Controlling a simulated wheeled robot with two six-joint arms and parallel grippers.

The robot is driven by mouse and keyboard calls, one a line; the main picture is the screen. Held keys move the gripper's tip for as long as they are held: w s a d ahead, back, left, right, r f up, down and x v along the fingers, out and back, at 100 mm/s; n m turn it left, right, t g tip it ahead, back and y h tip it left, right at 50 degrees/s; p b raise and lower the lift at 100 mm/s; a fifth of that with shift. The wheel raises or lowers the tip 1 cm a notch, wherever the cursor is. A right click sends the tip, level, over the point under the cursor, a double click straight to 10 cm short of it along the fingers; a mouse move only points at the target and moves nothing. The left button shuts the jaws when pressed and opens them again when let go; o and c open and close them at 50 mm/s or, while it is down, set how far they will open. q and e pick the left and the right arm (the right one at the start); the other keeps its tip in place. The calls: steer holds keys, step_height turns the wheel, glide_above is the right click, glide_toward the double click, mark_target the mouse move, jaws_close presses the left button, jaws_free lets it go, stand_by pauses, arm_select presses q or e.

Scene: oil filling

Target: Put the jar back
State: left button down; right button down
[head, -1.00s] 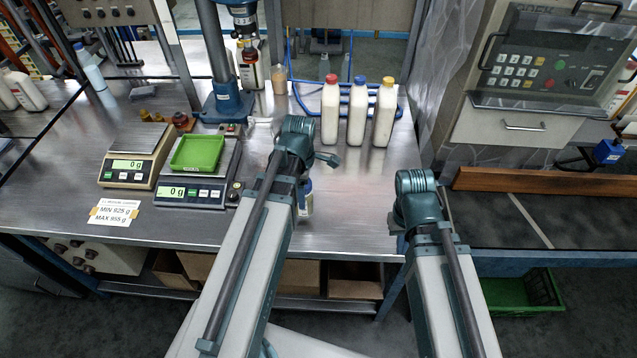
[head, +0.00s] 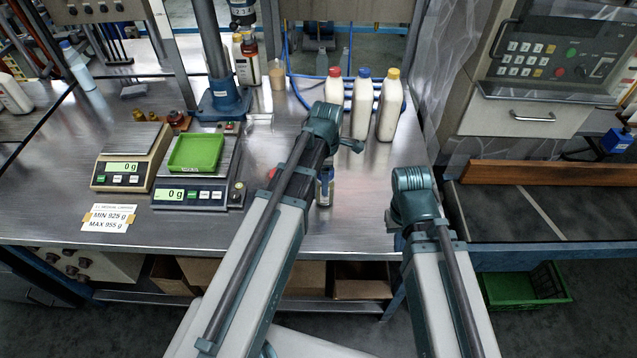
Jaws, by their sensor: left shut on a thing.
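My left arm reaches from the bottom over the steel table, its front joint in front of the red-capped bottle. A small jar (head: 326,187) with a blue part shows in a narrow strip beside this arm. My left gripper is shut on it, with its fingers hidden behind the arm. Whether the jar touches the table is hard to tell. My right arm is at the right, over the table's right front edge. Its visible part ends in a teal joint and its gripper does not show.
Capped bottles, red (head: 335,85), blue (head: 361,105) and yellow (head: 389,108), stand at the back right. Two scales reading 0 g are at the left; one bears a green tray (head: 196,153). A press (head: 222,95) stands behind. The front-left table (head: 40,205) is clear.

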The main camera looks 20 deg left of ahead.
arm_select(q)
steer(key=shift+f, duration=0.45)
steer(key=shift+d+r, duration=0.15)
jaws_free()
arm_select(e)
steer(key=shift+a+f, duration=0.2)
steer(key=shift+f, duration=0.3)
steer(key=shift+r, duration=0.15)
arm_select(q)
step_height(320, 180, up, 12)
steer(key=p, duration=1.2)
arm_select(e)
step_height(320, 180, up, 12)
